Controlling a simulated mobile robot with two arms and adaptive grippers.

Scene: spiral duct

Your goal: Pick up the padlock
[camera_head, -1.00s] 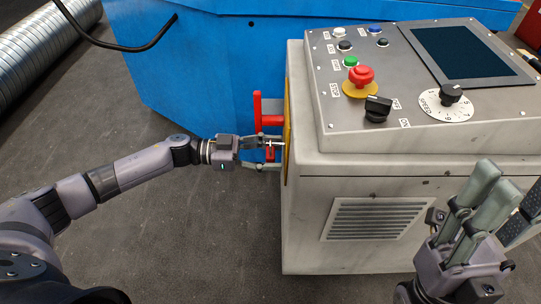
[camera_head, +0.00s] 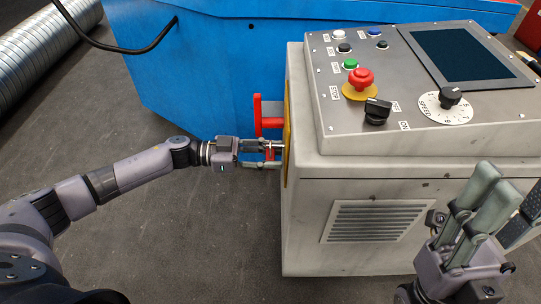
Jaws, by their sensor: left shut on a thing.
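The padlock (camera_head: 269,153) is a small red thing at the left side of the grey control cabinet, just below a red handle. It is mostly hidden by the fingers, and I cannot tell whether it is still attached there. My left gripper (camera_head: 267,155) reaches in from the left and is shut on the padlock, one finger above and one below. My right gripper (camera_head: 508,188) is at the lower right, in front of the cabinet, with its fingers pointing up. It is open and empty, far from the padlock.
The grey cabinet (camera_head: 300,218) has a sloped panel with buttons, a red emergency stop (camera_head: 361,78) and a screen. The red handle (camera_head: 258,116) stands close above my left fingers. A blue machine (camera_head: 200,85) is behind.

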